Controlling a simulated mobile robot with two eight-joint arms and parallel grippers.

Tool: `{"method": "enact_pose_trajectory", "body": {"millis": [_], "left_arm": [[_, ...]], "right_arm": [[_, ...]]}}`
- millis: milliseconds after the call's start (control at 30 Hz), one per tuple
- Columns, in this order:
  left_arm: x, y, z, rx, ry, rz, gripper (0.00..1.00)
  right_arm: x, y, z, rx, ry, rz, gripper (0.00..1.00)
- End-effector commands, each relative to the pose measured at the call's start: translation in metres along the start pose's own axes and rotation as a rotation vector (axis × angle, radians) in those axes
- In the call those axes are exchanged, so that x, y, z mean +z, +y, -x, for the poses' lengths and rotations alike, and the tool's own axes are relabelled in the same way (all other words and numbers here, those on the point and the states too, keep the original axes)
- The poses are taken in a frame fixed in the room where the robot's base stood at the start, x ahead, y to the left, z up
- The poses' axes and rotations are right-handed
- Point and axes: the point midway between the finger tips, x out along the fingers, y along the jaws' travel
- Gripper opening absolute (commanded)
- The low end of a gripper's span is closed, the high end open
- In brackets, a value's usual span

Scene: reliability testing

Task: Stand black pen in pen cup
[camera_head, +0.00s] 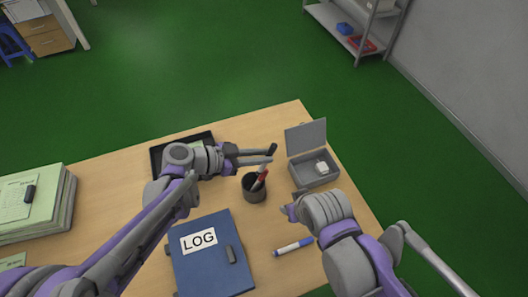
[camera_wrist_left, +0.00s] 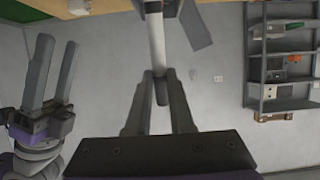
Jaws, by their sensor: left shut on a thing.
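The black pen (camera_head: 272,149), with a white body and dark end, is in my left gripper (camera_head: 270,156), which is shut on it above the pen cup. In the left wrist view the pen (camera_wrist_left: 157,35) runs up from between the fingers. The dark pen cup (camera_head: 254,193) stands on the table just below, with a red pen (camera_head: 261,180) leaning in it. Whether the black pen's lower end is inside the rim I cannot tell. My right gripper (camera_wrist_left: 56,45) shows in the left wrist view with fingers apart and empty; the head view mostly hides it behind its wrist.
A blue LOG binder (camera_head: 215,268) lies in front of the cup, a blue marker (camera_head: 293,247) to its right. An open grey box (camera_head: 316,177) stands right of the cup. A black tray (camera_head: 158,158) is behind my left arm. Paper stacks (camera_head: 55,208) lie at left.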

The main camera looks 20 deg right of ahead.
Motion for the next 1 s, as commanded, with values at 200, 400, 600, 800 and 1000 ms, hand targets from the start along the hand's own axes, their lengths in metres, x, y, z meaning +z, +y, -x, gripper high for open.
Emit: {"method": "enact_pose_trajectory", "body": {"millis": [200, 400, 600, 800, 1000], "left_arm": [[0.020, 0.000, -0.001, -0.002, 0.000, 0.002, 0.00], [0.036, 0.000, -0.001, 0.000, 0.000, 0.002, 0.00], [0.052, 0.000, 0.000, -0.001, 0.000, 0.001, 0.00], [0.067, 0.000, -0.001, -0.001, 0.000, 0.001, 0.00], [0.075, 0.000, 0.000, 0.000, 0.000, 0.001, 0.00]], "right_arm": [[0.010, 0.000, -0.011, 0.000, -0.007, 0.000, 0.50], [0.018, 0.000, -0.021, 0.000, -0.013, 0.000, 0.50], [0.025, 0.000, -0.030, 0.000, -0.017, 0.000, 0.50], [0.032, 0.000, -0.039, 0.000, -0.021, 0.000, 0.50], [0.035, 0.000, -0.044, 0.000, -0.023, 0.000, 0.50]]}}
